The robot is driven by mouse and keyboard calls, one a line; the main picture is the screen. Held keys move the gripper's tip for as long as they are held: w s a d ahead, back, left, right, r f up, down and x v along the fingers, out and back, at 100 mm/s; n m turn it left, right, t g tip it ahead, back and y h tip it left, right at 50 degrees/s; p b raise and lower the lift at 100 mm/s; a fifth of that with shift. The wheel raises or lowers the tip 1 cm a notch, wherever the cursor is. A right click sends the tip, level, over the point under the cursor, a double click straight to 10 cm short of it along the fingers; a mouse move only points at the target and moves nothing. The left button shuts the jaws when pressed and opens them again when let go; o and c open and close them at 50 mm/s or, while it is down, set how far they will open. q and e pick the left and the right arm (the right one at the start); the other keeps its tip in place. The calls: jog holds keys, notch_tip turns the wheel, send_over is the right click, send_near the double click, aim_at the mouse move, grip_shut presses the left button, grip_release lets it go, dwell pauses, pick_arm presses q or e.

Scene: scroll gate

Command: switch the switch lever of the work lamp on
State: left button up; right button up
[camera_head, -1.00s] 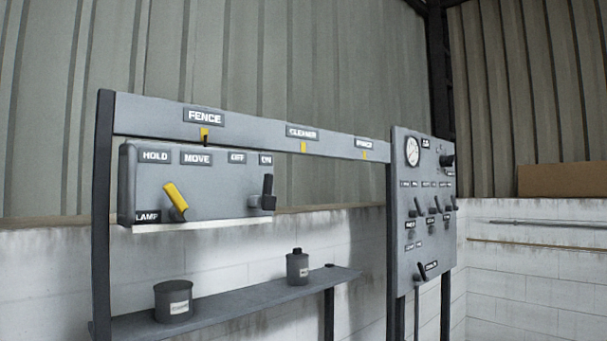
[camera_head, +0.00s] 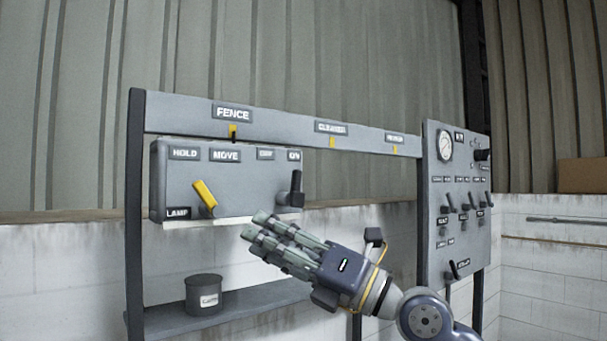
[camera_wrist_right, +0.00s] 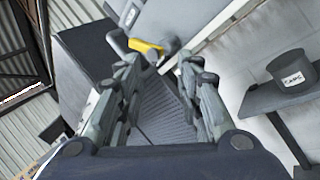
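The grey control box (camera_head: 240,203) carries HOLD, MOVE, OFF and ON labels along its top and a LAMP label (camera_head: 178,213) at its lower left. A yellow lever (camera_head: 203,194) beside the LAMP label leans up and to the left. A dark lever (camera_head: 296,187) stands near the ON label at the box's right end. My right gripper (camera_head: 255,225) is below and right of the yellow lever, apart from it in the head view. In the wrist view its fingers (camera_wrist_right: 158,58) are spread and empty, with the yellow lever (camera_wrist_right: 147,47) beyond their tips. My left gripper is out of view.
A shelf (camera_head: 245,300) with a dark can (camera_head: 203,294) lies below the box; the can also shows in the wrist view (camera_wrist_right: 290,69). A gauge panel (camera_head: 455,220) with several small levers stands to the right. A labelled rail (camera_head: 280,125) runs above the box.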

jog(key=w+d+r+n+t+h, duration=0.2)
jog(key=w+d+r+h, duration=0.1)
jog(key=d+r+h, duration=0.15)
jog(key=m+t+h, duration=0.2)
jog(key=t+h, duration=0.1)
jog(key=h, duration=0.2)
send_near(300, 175)
jog(key=p+x, duration=0.6)
jog(key=x, duration=0.3)
jog(key=shift+w+a+r, duration=0.1)
jog(key=shift+a+r, duration=0.05)
jog(key=shift+r, duration=0.05)
jog(key=shift+p+x, duration=0.55)
jog(key=shift+x, duration=0.3)
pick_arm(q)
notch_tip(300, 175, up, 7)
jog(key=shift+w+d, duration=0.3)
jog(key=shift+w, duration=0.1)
pick_arm(e)
jog(key=shift+f, duration=0.2)
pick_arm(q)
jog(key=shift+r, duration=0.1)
pick_arm(e)
grip_shut()
